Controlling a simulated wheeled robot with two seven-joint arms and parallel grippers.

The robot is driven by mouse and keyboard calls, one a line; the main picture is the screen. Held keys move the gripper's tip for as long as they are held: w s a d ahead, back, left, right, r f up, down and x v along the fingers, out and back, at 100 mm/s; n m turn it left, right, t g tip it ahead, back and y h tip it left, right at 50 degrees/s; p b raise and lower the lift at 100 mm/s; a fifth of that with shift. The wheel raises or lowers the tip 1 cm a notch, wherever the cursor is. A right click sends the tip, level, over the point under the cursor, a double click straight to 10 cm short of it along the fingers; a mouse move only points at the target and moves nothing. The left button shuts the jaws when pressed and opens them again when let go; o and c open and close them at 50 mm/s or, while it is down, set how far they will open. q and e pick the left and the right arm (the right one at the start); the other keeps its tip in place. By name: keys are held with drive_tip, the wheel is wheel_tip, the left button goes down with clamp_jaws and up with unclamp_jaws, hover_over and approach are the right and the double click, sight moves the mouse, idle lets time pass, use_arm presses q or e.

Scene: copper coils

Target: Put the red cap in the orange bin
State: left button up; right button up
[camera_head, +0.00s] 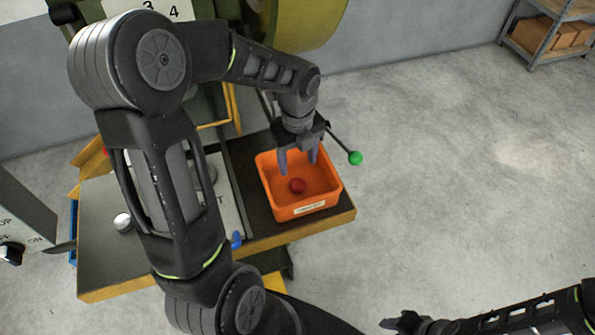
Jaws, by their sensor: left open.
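The orange bin (310,206) stands at the right end of the bench, with a white label on its near wall. The red cap (297,185) lies inside it on the bin floor. My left gripper (298,166) is over the bin, pointing down, with its fingers apart and nothing between them. The cap is just below the fingertips and looks apart from them. My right gripper (392,324) is at the bottom edge, low and away from the bench; its jaws are too small and dark to read.
The bench (95,240) has a yellow edge. A lever with a green knob (355,158) sticks out right of the bin. A shelf with boxes (548,38) stands at the far right. The floor on the right is clear.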

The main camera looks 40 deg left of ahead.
use_arm(q)
wheel_tip(320, 180, up, 4)
idle(1.0)
